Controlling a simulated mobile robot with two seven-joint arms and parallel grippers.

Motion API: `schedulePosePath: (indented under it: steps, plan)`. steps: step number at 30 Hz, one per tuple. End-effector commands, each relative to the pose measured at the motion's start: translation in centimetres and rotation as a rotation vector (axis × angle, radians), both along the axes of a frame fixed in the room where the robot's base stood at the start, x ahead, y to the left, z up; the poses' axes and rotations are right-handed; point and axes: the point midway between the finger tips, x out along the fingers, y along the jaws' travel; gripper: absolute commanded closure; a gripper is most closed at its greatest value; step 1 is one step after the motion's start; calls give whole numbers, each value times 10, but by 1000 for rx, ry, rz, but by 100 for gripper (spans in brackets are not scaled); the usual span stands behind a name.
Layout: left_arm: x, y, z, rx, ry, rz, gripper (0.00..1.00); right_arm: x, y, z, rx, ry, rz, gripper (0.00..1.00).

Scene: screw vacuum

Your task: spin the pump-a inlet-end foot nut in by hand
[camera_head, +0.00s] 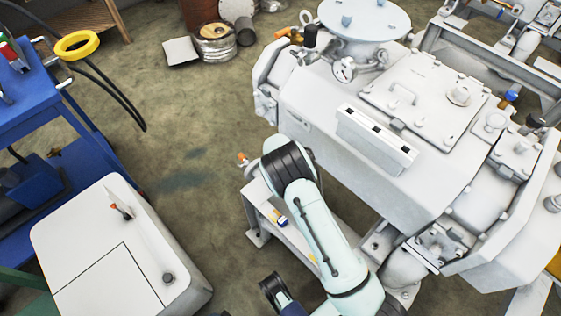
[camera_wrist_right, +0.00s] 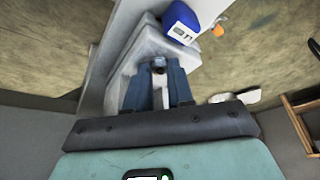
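In the right wrist view, my right gripper (camera_wrist_right: 159,70) has two blue fingers, one on each side of a small dark nut or bolt head (camera_wrist_right: 158,64). The nut sits at the pale grey foot (camera_wrist_right: 120,70) of a machine frame. A gap shows between the fingers lower down. I cannot tell whether the tips touch the nut. In the head view, a pale arm of mine crosses the lower middle in front of the pump frame and hides its gripper and the nut.
A blue item with a white label (camera_wrist_right: 180,22) is close beyond the fingers; a small blue-and-white item lies on the frame rail (camera_head: 281,219). The large pale pump (camera_head: 330,110) fills the right. A white cabinet (camera_head: 105,260) and blue cart (camera_head: 80,120) stand left, with open floor between.

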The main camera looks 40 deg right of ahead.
Motion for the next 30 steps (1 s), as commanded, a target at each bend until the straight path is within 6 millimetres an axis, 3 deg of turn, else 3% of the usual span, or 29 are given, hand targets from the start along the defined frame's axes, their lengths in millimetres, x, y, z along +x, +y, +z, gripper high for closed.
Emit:
schedulePosePath:
  steps: [14, 23, 30]
  plan:
    - [-7, -4, 7, -9, 20, -8, 0, 1, 2, 0, -2, 2, -108, 100]
    - [-10, -5, 6, -12, 27, -12, 0, 4, 4, -1, -4, 1, -359, 100]
    - [9, 4, -11, 11, -22, 10, 0, 6, 4, -3, -3, 1, -588, 100]
